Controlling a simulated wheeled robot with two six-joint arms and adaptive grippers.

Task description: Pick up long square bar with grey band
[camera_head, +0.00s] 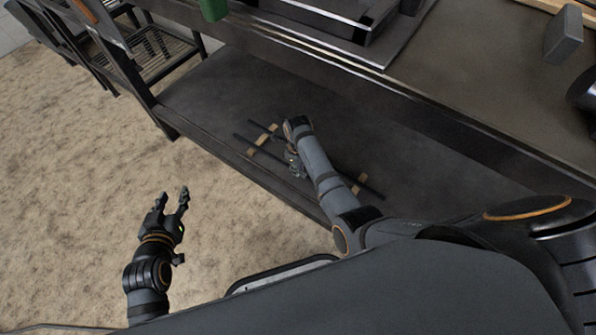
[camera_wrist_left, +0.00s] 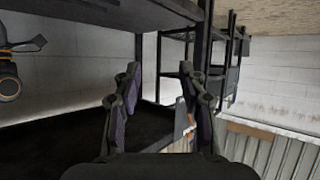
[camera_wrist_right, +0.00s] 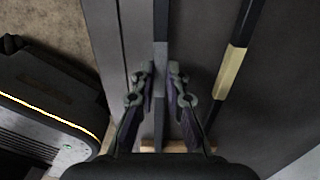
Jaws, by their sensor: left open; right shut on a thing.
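Two long dark bars lie side by side on the lower shelf, across light wooden supports (camera_head: 265,136). My right gripper (camera_wrist_right: 161,75) is shut on the nearer bar (camera_wrist_right: 160,25), a square bar with a lighter grey stretch between the fingers. The other bar (camera_wrist_right: 222,98) has a beige band (camera_wrist_right: 230,73) and lies to the right in the right wrist view. In the head view my right forearm hides part of the bars. My left gripper (camera_head: 174,194) is open and empty over the floor, away from the shelf.
The lower shelf (camera_head: 210,85) is otherwise mostly bare. The workbench top (camera_head: 470,70) overhangs it and carries a tray and a grey block (camera_head: 564,35). A rack (camera_head: 165,50) stands at the upper left. The floor (camera_head: 70,180) on the left is clear.

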